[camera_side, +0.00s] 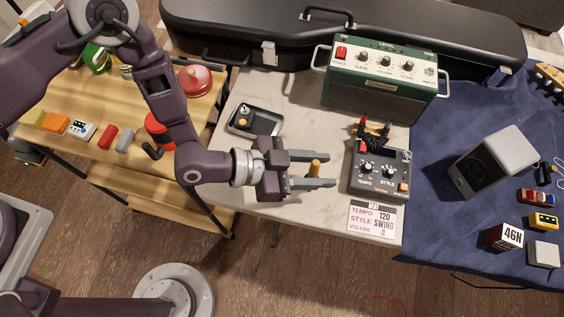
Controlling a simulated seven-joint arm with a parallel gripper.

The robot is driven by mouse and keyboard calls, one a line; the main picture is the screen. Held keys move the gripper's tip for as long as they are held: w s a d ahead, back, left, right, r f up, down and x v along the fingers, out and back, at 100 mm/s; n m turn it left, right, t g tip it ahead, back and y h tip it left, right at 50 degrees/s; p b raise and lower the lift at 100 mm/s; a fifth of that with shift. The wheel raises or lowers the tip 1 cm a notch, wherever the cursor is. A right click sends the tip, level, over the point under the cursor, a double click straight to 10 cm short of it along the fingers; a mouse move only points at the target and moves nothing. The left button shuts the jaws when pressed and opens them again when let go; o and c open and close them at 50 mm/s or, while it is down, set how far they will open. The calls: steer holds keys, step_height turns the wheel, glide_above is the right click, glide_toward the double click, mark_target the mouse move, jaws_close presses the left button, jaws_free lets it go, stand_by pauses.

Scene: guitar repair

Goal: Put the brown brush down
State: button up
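The brown brush (314,168) is a small, golden-brown, handle-like piece between the two fingers of my gripper (318,169). The fingers are well apart and point right, above the pale worktop (230,195). The brush stands or hangs nearly upright in the picture, and its lower end is hidden by the near finger. I cannot tell whether the fingers press on it or whether it touches the worktop.
A black tray (257,121) with small parts lies left of the gripper's far side. A grey pedal (379,170) stands close to the right of the fingertips, with a tempo card (372,219) below it. A green amplifier (381,82) stands behind. Bare worktop lies just below the fingers.

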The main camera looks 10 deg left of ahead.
steer(key=v, duration=1)
steer(key=shift+s+a, duration=0.1)
steer(key=w+a+r+n+t+y, duration=0.1)
steer(key=w+a+r+n+y, duration=0.1)
steer(key=w+a+r+y, duration=0.45)
steer(key=w+a+r+n+t+y, duration=0.2)
steer(key=w+a+r, duration=0.2)
steer(key=a+r, duration=0.7)
steer(key=s+a+r+n+g+y, duration=0.1)
steer(key=s+a+r+n+y, duration=0.1)
steer(key=s+a+r+n, duration=0.35)
steer(key=s+a+r+n+y, duration=0.2)
steer(key=s+a+r, duration=0.1)
steer(key=s+a, duration=0.45)
steer(key=s+a+n+g, duration=0.1)
steer(key=s+a+n, duration=0.1)
steer(key=s, duration=0.6)
steer(key=shift+s+r, duration=0.25)
